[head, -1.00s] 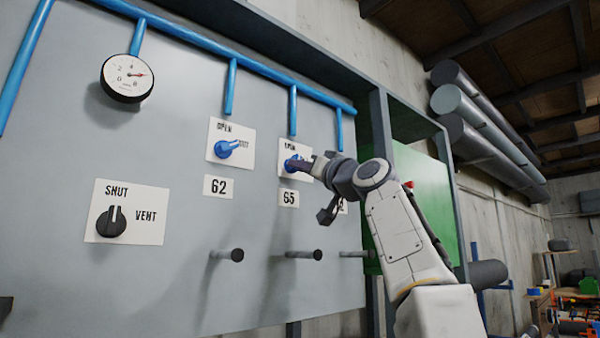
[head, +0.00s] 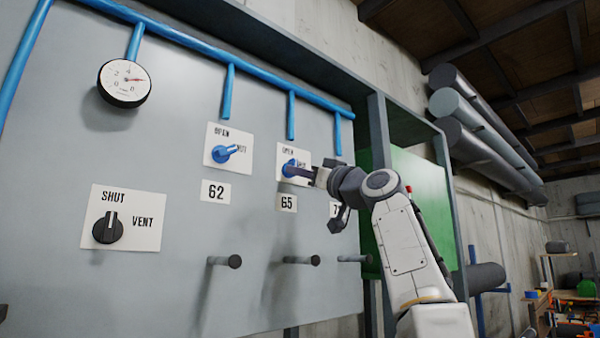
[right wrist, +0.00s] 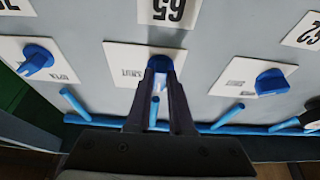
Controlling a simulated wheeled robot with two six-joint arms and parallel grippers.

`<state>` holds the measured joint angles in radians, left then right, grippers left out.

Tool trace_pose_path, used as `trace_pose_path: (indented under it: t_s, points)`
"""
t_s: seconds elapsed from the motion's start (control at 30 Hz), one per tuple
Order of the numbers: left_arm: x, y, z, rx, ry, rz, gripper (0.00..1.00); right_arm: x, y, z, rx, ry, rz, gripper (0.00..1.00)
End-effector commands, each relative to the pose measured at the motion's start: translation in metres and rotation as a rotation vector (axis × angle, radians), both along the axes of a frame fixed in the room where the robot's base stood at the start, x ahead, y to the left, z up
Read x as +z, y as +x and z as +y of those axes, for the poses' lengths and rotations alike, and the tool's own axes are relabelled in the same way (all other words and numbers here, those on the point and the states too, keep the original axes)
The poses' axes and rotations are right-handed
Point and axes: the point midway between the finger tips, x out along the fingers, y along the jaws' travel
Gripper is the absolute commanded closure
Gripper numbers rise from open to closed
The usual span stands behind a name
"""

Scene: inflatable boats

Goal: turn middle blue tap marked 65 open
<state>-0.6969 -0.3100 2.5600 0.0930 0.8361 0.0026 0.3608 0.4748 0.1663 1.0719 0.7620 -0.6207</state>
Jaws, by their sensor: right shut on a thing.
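The middle blue tap (head: 288,168) sits on a white plate (head: 283,178) with the words OPEN and SHUT, above the label 65 (head: 287,203). My right gripper (head: 297,171) reaches it from the right and is shut on its handle. In the right wrist view, upside down, the tap (right wrist: 160,63) shows between the fingertips of my right gripper (right wrist: 160,72), below the label 65 (right wrist: 168,12). The fingers cover part of the handle, so its exact direction is hard to tell. My left gripper is not seen.
Blue tap 62 (head: 224,153) is to the left and another blue tap (right wrist: 38,60) lies on the other side. A black SHUT/VENT knob (head: 107,228), a gauge (head: 125,83) and blue pipes (head: 230,90) are on the panel. Pegs (head: 302,260) stick out below.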

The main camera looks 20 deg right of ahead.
Motion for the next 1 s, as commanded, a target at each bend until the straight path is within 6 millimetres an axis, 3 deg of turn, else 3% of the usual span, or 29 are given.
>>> trace_pose_path:
  t_s: [0.03, 0.1, 0.4, 0.53, 1.0]
  points:
    - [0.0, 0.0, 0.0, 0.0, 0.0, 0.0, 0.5, 0.001, -0.001, 0.0, -0.001, -0.002, -0.004, 0.69]
    - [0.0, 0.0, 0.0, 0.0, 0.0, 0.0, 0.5, 0.001, -0.001, 0.0, -0.001, -0.001, -0.003, 0.5]
    - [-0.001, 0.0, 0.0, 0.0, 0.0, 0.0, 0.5, 0.0, -0.001, 0.0, 0.0, -0.001, -0.001, 0.5]
    - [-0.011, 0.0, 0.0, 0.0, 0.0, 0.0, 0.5, -0.006, -0.008, -0.003, -0.003, 0.0, -0.002, 0.5]
    - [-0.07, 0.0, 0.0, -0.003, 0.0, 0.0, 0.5, -0.038, -0.077, -0.029, -0.005, 0.0, -0.003, 0.5]
